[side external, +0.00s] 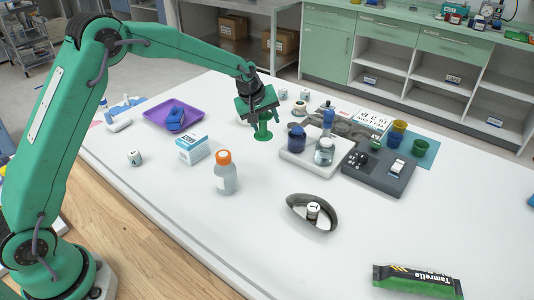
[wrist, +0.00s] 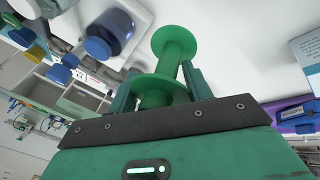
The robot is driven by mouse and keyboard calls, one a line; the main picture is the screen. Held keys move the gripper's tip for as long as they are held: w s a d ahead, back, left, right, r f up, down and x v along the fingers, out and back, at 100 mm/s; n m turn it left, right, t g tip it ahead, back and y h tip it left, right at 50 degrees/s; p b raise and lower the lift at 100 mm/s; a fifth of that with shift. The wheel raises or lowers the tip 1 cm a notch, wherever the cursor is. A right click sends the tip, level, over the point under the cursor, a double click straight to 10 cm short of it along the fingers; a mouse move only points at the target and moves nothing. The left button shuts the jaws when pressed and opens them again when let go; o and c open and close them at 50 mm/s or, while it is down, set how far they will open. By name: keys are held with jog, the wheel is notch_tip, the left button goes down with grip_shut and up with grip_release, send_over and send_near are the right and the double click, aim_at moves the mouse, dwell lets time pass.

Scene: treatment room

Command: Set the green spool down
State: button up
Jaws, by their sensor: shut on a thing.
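The green spool (side external: 263,132) is upright below my gripper (side external: 261,112) in the side view, over the white table behind the orange-capped bottle. My gripper is shut on it. In the wrist view the spool (wrist: 174,43) sticks out between the two fingers of my gripper (wrist: 160,88), with its wide round end facing away. The spool's lower end is at or very close to the table top; I cannot tell whether it touches. The fingers hide part of the spool.
A white tray (side external: 297,164) with a blue-capped jar stands just right of the spool. The orange-capped bottle (side external: 225,178) is in front, a blue-white box (side external: 193,149) and purple tray (side external: 155,117) to the left. Bare table (side external: 270,178) lies between.

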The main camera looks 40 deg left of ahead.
jog(key=w+a+f, duration=0.2)
jog(key=a, duration=0.1)
jog(key=w+a+f, duration=0.1)
jog(key=a, duration=0.1)
jog(key=shift+a+f, duration=0.25)
jog(key=shift+f, duration=2.15)
jog(key=o, duration=1)
jog(key=shift+f, duration=0.1)
jog(key=shift+c, duration=0.2)
jog(key=v, duration=1.2)
jog(key=shift+d, duration=0.25)
